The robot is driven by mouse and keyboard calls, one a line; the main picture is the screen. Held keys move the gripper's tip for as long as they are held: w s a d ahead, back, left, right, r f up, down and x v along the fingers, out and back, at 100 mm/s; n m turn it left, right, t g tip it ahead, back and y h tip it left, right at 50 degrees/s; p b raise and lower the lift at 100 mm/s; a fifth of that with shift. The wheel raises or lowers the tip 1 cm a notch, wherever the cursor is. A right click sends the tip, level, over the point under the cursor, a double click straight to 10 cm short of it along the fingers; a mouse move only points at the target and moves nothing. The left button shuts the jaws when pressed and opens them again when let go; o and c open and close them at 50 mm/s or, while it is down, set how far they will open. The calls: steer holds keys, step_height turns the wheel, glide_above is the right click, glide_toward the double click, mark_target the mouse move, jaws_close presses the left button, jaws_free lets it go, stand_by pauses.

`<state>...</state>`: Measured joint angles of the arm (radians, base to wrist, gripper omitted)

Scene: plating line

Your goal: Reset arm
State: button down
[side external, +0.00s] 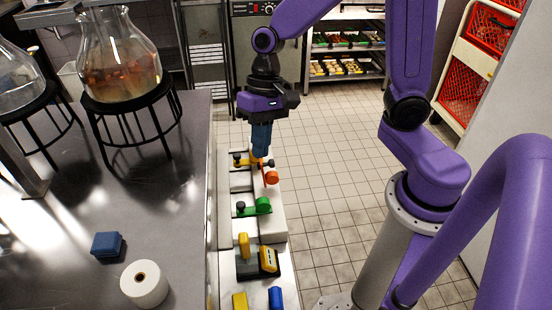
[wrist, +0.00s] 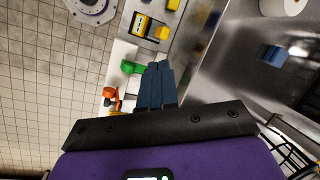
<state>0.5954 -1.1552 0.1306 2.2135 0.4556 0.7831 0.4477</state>
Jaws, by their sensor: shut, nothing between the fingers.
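My gripper (side external: 261,152) is shut and empty, with its blue fingers pressed together and pointing down over the far end of a narrow ledge. It also shows in the wrist view (wrist: 158,68). Just below the fingertips are a yellow part (side external: 246,162) and an orange part (side external: 270,176); whether the fingers touch them I cannot tell. A green part (side external: 256,207) sits nearer along the same ledge, and it shows beside the fingers in the wrist view (wrist: 131,67).
A steel counter (side external: 170,215) runs along the left, with glass vessels (side external: 120,65) on black stands, a blue block (side external: 106,244) and a white roll (side external: 144,283). A yellow-and-black device (side external: 269,261) stands on the near ledge. Tiled floor (side external: 330,190) to the right is open; racks (side external: 345,45) stand behind.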

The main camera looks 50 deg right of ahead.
steer(key=s+d+r+n+h, duration=0.1)
steer(key=s+d+n, duration=0.3)
steer(key=s+n, duration=0.3)
steer(key=s+d+r+n+t+h, duration=0.1)
steer(key=s+d+n+h, duration=0.1)
steer(key=s+n, duration=0.6)
steer(key=shift+s+d+r, duration=0.15)
steer(key=shift+s+d, duration=0.25)
steer(key=shift+d, duration=0.45)
